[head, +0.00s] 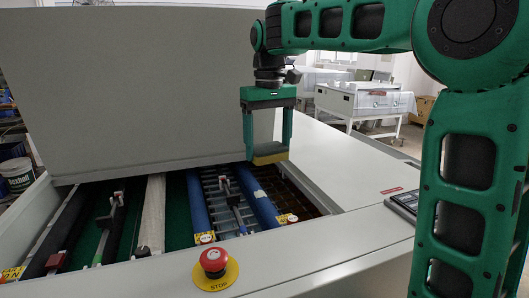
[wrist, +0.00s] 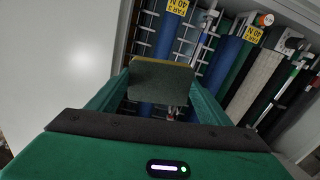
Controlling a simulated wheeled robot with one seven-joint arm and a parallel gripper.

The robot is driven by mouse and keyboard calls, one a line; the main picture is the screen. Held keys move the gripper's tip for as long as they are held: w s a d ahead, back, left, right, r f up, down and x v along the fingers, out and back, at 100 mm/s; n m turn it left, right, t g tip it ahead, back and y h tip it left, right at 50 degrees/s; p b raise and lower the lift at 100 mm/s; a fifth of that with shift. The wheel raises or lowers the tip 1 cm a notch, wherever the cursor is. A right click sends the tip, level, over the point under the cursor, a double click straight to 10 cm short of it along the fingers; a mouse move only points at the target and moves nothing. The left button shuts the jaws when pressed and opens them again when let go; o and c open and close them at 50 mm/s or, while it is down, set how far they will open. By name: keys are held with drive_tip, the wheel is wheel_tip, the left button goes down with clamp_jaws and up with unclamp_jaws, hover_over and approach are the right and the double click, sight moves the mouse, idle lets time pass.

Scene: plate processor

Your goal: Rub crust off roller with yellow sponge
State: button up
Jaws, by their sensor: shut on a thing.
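My gripper (head: 267,150) is shut on the yellow sponge (head: 271,158), which has a dark face. In the wrist view the sponge (wrist: 160,82) spans between the fingers, mostly its dark green-grey side, with a thin yellow edge. The gripper hangs above the open machine bay, over or near the right blue roller (head: 263,209); a gap shows below the sponge. A small pale patch (head: 260,194) lies on that roller; I cannot tell if it is crust. A second blue roller (head: 197,205) lies to its left. In the wrist view the sponge hides part of the rollers.
A large grey cover (head: 140,85) stands behind the bay. A red stop button (head: 214,262) rises from the front ledge, and a small control panel (head: 403,203) sits at the right. A pale roller (head: 153,215) and dark bars lie further left in the bay.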

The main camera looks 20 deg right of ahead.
wheel_tip(320, 180, down, 7)
drive_tip(key=shift+r, duration=0.15)
idle(0.4)
